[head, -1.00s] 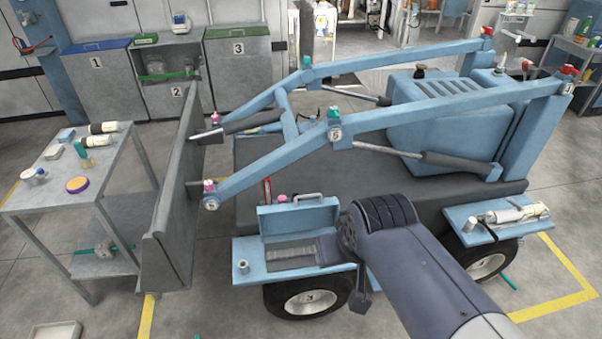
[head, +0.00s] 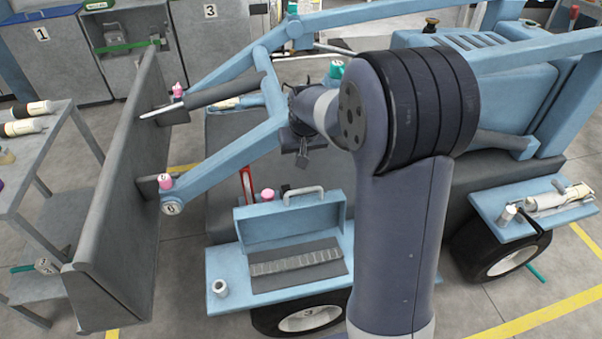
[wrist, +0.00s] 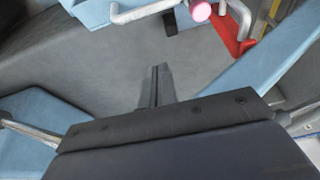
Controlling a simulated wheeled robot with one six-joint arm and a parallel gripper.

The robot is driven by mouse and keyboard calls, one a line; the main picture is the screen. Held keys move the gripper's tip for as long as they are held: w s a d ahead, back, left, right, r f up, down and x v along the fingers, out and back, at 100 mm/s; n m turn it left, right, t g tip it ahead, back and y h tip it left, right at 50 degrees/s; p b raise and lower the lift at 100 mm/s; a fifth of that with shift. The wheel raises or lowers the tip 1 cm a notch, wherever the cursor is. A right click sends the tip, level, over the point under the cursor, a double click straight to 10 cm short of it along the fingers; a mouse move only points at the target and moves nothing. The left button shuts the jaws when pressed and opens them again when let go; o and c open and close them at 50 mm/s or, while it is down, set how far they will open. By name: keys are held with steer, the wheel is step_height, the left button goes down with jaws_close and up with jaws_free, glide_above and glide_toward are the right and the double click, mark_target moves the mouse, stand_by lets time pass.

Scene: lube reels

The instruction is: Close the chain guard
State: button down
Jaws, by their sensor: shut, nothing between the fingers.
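The chain guard (head: 285,223) is a light blue hinged cover with a grey handle (head: 303,192) on its top edge. It stands raised behind the exposed chain (head: 296,262) on a blue side platform. My gripper (head: 302,161) is shut and empty, above and behind the handle, apart from it. In the wrist view the closed fingers (wrist: 157,72) point over grey surface. There the handle (wrist: 143,14) shows at the top edge, with part of the blue guard (wrist: 90,12) beside it. The rest of the guard and the chain are out of that view.
A pink cap (head: 267,195) and a red part (head: 246,187) sit just behind the guard. A blue loader arm (head: 225,160) slopes close left of my gripper. A small metal cup (head: 220,288) stands on the platform's left end. The dark bucket (head: 125,190) stands further left.

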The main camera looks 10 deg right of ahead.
steer(key=x, duration=1)
glide_above(302, 197)
steer(key=shift+r, duration=0.1)
